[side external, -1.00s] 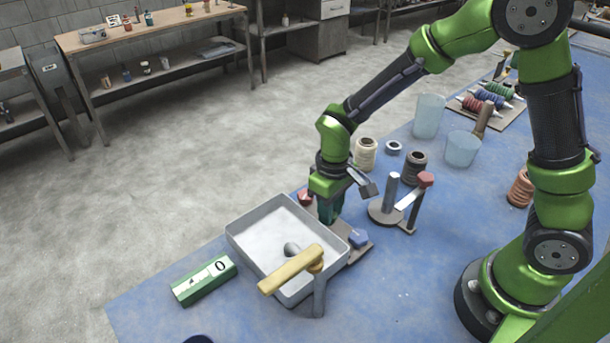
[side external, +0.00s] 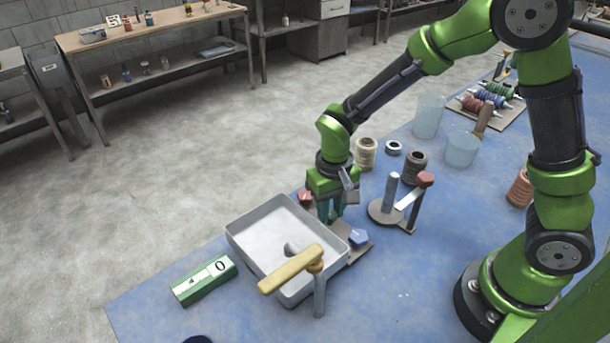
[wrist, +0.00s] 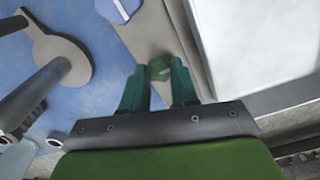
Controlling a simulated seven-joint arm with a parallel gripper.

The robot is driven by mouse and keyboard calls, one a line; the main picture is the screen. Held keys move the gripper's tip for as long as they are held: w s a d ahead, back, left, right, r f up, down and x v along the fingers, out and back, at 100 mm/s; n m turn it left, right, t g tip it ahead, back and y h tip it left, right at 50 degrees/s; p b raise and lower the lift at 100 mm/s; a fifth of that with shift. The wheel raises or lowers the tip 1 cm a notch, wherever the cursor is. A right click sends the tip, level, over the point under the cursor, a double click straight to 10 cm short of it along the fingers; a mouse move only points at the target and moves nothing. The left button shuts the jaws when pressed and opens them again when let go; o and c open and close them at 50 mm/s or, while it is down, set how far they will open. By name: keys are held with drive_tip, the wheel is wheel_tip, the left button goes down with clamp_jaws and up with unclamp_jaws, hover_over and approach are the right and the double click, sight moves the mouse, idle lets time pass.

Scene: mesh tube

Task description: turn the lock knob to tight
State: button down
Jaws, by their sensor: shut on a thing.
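A small green lock knob (wrist: 163,68) shows in the wrist view on a grey plate (wrist: 150,30). My gripper (wrist: 160,82) points down with its two teal fingers on either side of the knob, shut on it. Part of the knob is hidden by the fingers. In the side view my gripper (side external: 330,215) is low over the same plate (side external: 350,252), behind the tray, and its fingers hide the knob. A blue knob (side external: 358,237) sits on the near end of the plate, and a red one (side external: 305,197) is just left of the gripper.
A white tray (side external: 240,240) stands close beside the plate, with a yellow-handled crank (side external: 292,270) at its near edge. A stand with a post and red-ended arm (side external: 382,212) is right of the gripper. A green counter block (side external: 203,280) lies left.

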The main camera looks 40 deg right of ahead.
sight(330, 213)
drive_tip(key=shift+r, duration=0.1)
drive_tip(key=c, duration=0.9)
unclamp_jaws()
drive_tip(key=shift+o, duration=0.2)
wheel_tip(330, 213, up, 17)
drive_tip(key=s+d+r+t+y, duration=0.1)
drive_tip(key=s+d+t, duration=0.2)
drive_tip(key=s, duration=0.2)
drive_tip(key=s+d+r+t+y, duration=0.1)
drive_tip(key=s+d+r+t, duration=0.1)
drive_tip(key=s, duration=0.4)
drive_tip(key=shift+s+d+r+m+t, duration=0.35)
drive_tip(key=shift+d+t, duration=0.4)
drive_tip(key=shift+t, duration=0.35)
